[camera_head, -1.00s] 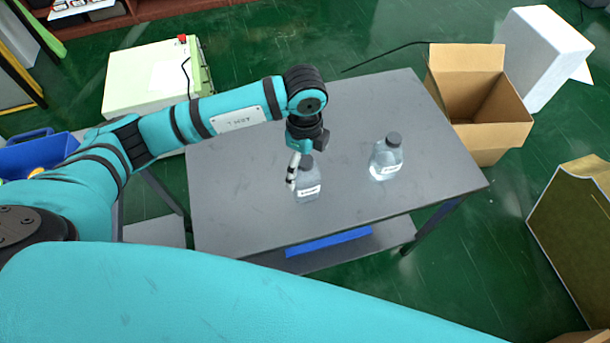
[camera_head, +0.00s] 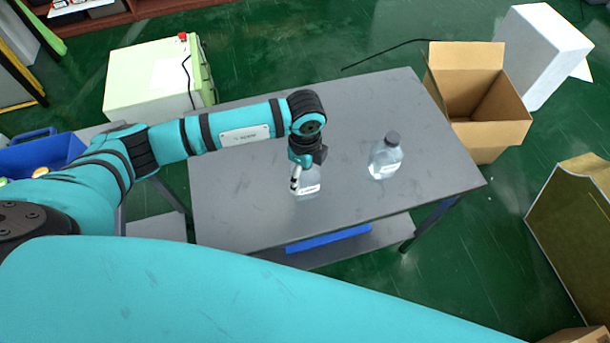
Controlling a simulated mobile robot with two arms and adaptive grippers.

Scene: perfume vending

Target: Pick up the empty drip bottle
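A clear bottle (camera_head: 308,188) with a white label stands on the grey table (camera_head: 235,205), under my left gripper. My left gripper (camera_head: 299,178) points down at this bottle, with one light finger showing along its left side. The gripper and wrist hide the bottle's cap and upper part. I cannot tell whether the fingers are closed on it. A second clear bottle (camera_head: 385,160) with a dark cap and white label stands upright to the right, apart from the gripper. I cannot clearly tell how full either bottle is. My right gripper is not in view.
An open cardboard box (camera_head: 481,135) stands on the floor beyond the table's right end. A white block (camera_head: 540,55) is behind it. A blue bin (camera_head: 40,155) is at the left, and a pale green machine (camera_head: 155,80) is behind the table. The table's right part is mostly clear.

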